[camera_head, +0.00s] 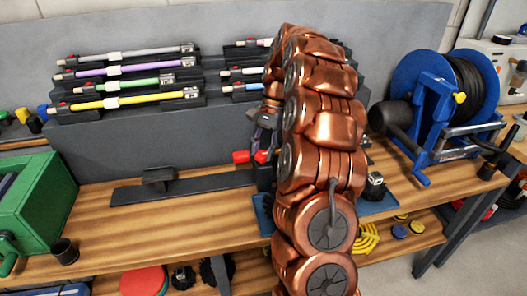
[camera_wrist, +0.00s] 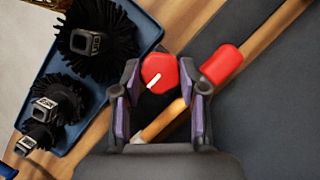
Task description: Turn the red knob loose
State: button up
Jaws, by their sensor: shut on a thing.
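The red knob (camera_wrist: 160,73), round with a white line on its face, sits between my fingertips in the wrist view. In the head view the knob (camera_head: 261,157) shows as a small red patch beside my arm, partly hidden. My gripper (camera_wrist: 158,76) is shut on the knob, with one dark, purple-lined finger on each side. In the head view my gripper (camera_head: 264,138) is mostly hidden by my copper arm. A red rounded block (camera_wrist: 222,64) is just right of the knob in the wrist view; the block also shows in the head view (camera_head: 240,157).
A blue tray (camera_wrist: 80,22) with several black brushes (camera_wrist: 88,42) lies left of my gripper in the wrist view. A rack of coloured rods (camera_head: 125,85) stands behind the bench (camera_head: 180,220). A blue hose reel (camera_head: 435,95) is right, a green box (camera_head: 35,205) left.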

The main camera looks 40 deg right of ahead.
jog(key=shift+f, duration=0.1)
dwell(0.3)
jog(key=o, duration=1.1)
